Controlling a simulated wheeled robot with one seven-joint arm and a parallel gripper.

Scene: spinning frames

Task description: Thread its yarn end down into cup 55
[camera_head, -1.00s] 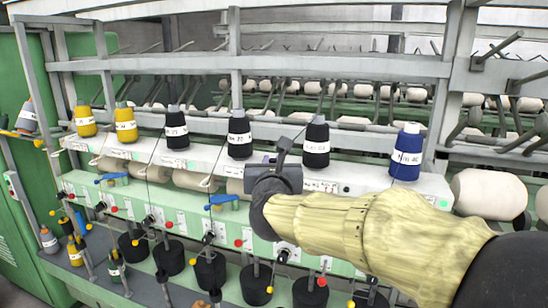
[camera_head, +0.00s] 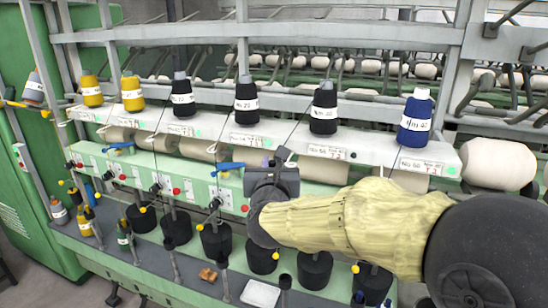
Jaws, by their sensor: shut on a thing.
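My gripper (camera_head: 281,156) is dark and small in the picture, in front of the pale green machine front (camera_head: 222,182). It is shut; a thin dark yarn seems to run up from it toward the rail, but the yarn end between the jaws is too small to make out. Several black cups (camera_head: 314,268) stand in a row low on the machine, below the gripper. My arm covers part of the row's right side. Number plates, such as one under the blue bobbin (camera_head: 421,166), are too small to read surely, so I cannot tell which cup is 55.
Black bobbins (camera_head: 324,106), a blue bobbin (camera_head: 415,118) and yellow bobbins (camera_head: 132,93) stand along the white rail (camera_head: 230,132). Blue levers (camera_head: 226,167) stick out of the front. An orange piece (camera_head: 208,274) and a white tray (camera_head: 261,293) lie on the grey lower ledge.

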